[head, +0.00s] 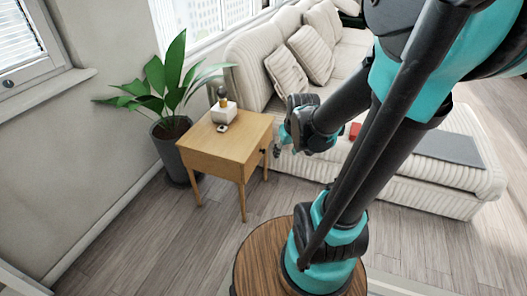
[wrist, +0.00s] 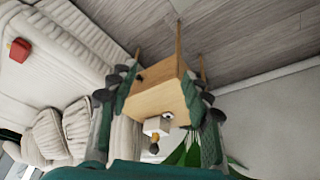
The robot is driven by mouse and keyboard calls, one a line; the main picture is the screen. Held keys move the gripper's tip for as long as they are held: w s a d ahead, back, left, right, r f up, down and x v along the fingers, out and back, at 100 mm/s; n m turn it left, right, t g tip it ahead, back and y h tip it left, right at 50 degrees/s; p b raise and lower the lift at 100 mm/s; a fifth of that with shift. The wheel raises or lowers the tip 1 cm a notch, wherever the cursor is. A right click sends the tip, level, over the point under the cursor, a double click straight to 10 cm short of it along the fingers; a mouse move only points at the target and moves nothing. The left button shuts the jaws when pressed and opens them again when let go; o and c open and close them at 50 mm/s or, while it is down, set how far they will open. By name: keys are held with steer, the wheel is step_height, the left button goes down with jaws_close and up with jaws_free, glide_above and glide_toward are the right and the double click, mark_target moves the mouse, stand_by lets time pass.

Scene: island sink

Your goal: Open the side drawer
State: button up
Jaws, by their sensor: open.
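The side table (head: 215,153) is light wood with slim legs and stands beside the sofa. A small dark knob (head: 263,151) sits on its right-hand side, where the drawer front is seen at a steep angle. The drawer looks closed. My gripper (head: 280,143) is just right of the knob in the head view, apart from it as far as I can tell. In the wrist view my open gripper (wrist: 160,82) has its fingers either side of the table (wrist: 155,100), which appears upside down. The knob (wrist: 139,77) shows between the fingers, nearer the left one. Nothing is held.
A white box-like item (head: 224,112) with a bottle on it stands on the tabletop. A potted plant (head: 170,130) is behind left. The cream sofa (head: 300,75) is close behind and right. A round wooden stool (head: 270,270) is in front. The floor (head: 150,235) left of it is clear.

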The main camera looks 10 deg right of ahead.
steer(key=w+n, duration=0.2)
steer(key=w, duration=0.8)
steer(key=n+y, duration=0.2)
steer(key=n, duration=0.6)
glide_above(264, 150)
steer(key=s+d, duration=0.4)
steer(key=s, duration=0.2)
step_height(264, 150, down, 20)
steer(key=x, duration=1.6)
steer(key=shift+w+a+f, duration=0.15)
steer(key=shift+a+f, duration=0.05)
steer(key=shift+f, duration=0.15)
jaws_close()
